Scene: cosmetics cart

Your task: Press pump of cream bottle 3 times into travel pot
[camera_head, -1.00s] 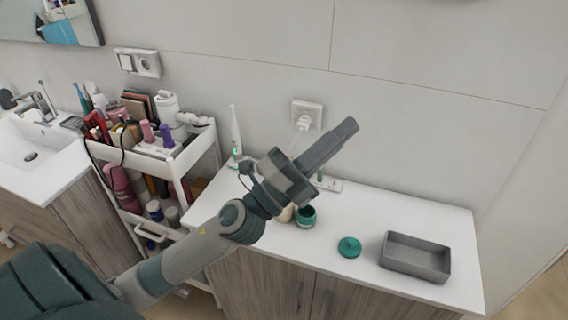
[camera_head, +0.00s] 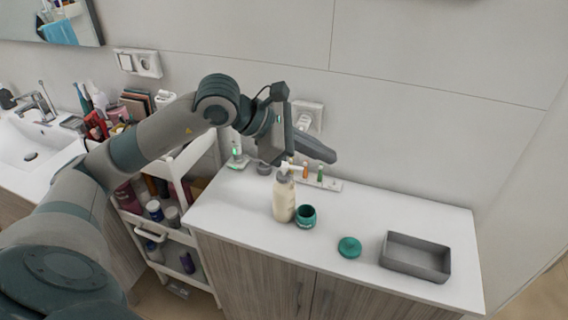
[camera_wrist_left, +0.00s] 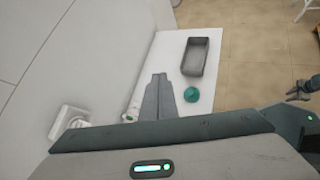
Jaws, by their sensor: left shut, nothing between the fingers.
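The cream bottle (camera_head: 284,198) is pale with a white pump (camera_head: 286,170) on top. It stands upright on the white countertop. The green travel pot (camera_head: 306,215) stands open just right of the bottle. Its green lid (camera_head: 349,247) lies on the counter further right; it also shows in the wrist view (camera_wrist_left: 192,94). My left gripper (camera_head: 330,156) is shut and empty, above and slightly behind the bottle, near the wall. Its closed fingers show in the wrist view (camera_wrist_left: 158,98), where the bottle and pot are hidden.
A grey tray (camera_head: 415,258) sits at the counter's right. A flat white holder (camera_head: 325,183) with small coloured brush heads lies at the back, with an electric toothbrush stand (camera_head: 238,160) to its left. A crowded cart (camera_head: 170,170) stands left of the counter. The front left countertop is clear.

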